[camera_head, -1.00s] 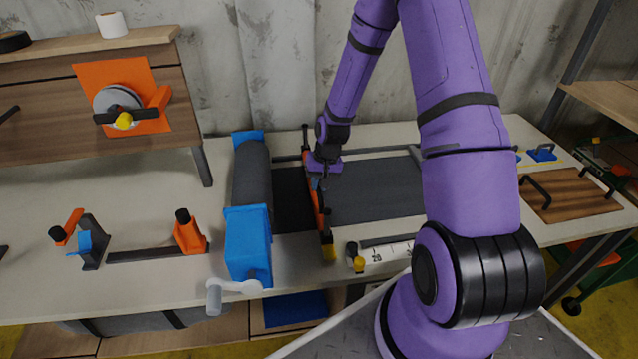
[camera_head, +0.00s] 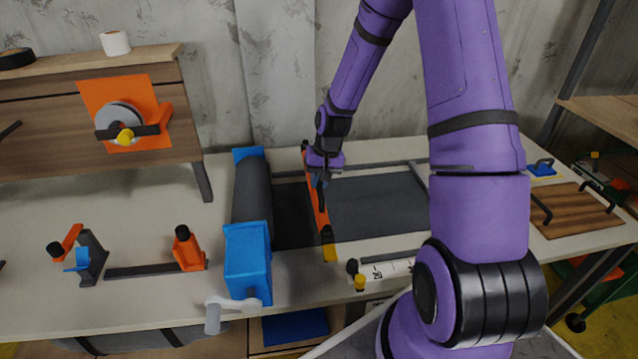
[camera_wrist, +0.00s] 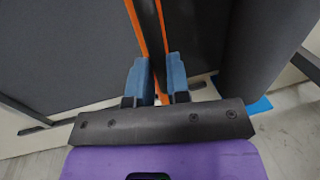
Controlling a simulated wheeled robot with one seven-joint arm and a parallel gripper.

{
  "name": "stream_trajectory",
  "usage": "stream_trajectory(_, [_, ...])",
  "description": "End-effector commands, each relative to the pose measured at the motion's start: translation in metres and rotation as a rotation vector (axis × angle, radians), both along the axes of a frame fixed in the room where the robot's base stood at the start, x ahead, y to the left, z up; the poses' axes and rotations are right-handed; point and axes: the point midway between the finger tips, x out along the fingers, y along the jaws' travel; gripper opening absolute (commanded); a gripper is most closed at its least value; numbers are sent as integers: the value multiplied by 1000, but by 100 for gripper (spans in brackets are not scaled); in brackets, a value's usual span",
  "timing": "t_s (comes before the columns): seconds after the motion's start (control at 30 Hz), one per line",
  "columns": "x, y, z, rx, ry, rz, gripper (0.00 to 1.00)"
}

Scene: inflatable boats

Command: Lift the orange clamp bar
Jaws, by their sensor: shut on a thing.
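The orange clamp bar (camera_head: 316,207) is a long, narrow bar with a yellow near end, running front to back over the dark sheet. In the wrist view the blue fingertips (camera_wrist: 160,80) press on both sides of the bar (camera_wrist: 150,30), which shows a dark top with orange edges. The bar appears raised a little above the table. The exact gap beneath it is hard to judge.
A dark roll with a blue end block (camera_head: 248,262) and crank lies just left of the bar. The dark sheet (camera_head: 380,203) spreads to the right. My arm hides part of the table's right side.

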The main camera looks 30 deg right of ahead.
Motion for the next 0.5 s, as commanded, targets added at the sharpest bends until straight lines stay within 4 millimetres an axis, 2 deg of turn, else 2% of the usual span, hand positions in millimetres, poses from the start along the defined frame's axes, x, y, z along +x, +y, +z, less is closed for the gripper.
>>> stream_trajectory(0.1, [3, 0, 3, -2, -8, -1, 0])
stream_trajectory(0.13, [3, 0, 3, -2, -8, -1, 24])
stream_trajectory(0.2, [3, 0, 3, -2, -8, -1, 40])
stream_trajectory(0.23, [2, 0, 3, -2, -7, 0, 42])
stream_trajectory(0.5, [2, 0, 2, -1, -5, 0, 42])
